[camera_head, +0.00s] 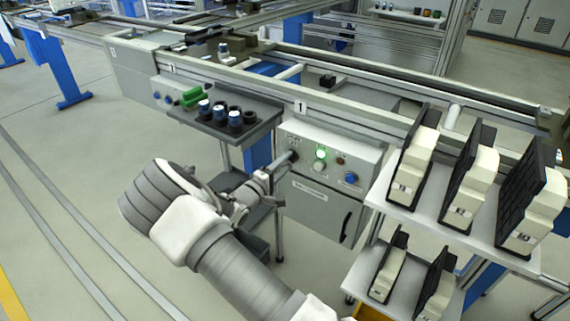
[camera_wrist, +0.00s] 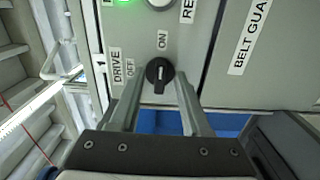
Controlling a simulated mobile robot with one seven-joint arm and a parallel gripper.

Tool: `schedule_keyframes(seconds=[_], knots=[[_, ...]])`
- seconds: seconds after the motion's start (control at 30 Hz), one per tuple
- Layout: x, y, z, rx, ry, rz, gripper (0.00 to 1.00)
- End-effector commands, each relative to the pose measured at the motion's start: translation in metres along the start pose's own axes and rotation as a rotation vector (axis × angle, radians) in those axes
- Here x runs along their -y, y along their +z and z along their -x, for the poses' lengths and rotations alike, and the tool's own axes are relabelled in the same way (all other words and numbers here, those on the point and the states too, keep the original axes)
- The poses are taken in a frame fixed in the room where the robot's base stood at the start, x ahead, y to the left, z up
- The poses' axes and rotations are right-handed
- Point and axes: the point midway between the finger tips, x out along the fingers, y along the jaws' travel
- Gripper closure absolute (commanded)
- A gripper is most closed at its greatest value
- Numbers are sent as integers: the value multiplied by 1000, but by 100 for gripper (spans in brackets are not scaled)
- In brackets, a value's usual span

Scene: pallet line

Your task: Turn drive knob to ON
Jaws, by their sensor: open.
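The drive knob (camera_wrist: 160,74) is a round black knob with a white mark, on the grey control panel (camera_wrist: 215,50). The mark appears to run up the picture, toward the ON label (camera_wrist: 162,40); the OFF label (camera_wrist: 130,68) is to the left. My gripper (camera_wrist: 158,84) is open, with one finger on each side of the knob and a gap beside it. I cannot tell how far the fingertips are from the panel. In the head view my gripper (camera_head: 280,168) is at the panel's left end, partly hiding the knob.
A green lamp (camera_head: 320,154) glows on the control box, with a white button below and a blue button (camera_head: 351,178) to the right. A dark tray (camera_head: 245,134) with cups juts out above left. A shelf (camera_head: 425,217) with cream-and-black parts stands close on the right.

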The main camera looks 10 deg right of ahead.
Motion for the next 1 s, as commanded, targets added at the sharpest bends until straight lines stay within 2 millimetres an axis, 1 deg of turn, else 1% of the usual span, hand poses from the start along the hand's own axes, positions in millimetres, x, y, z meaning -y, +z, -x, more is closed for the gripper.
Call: schedule_keyframes(seconds=[0.13, 0.23, 0.5, 0.7, 0.83, 1.0], knots=[[-1, -1, 12, -3, -1, 0, 52], [-2, -1, 30, -3, -2, 1, 52], [-2, -1, 97, -4, -2, 1, 52], [-2, -1, 141, -4, -1, 0, 52], [-1, -1, 161, -3, -1, 0, 52], [-1, 0, 172, 0, 0, 0, 52]])
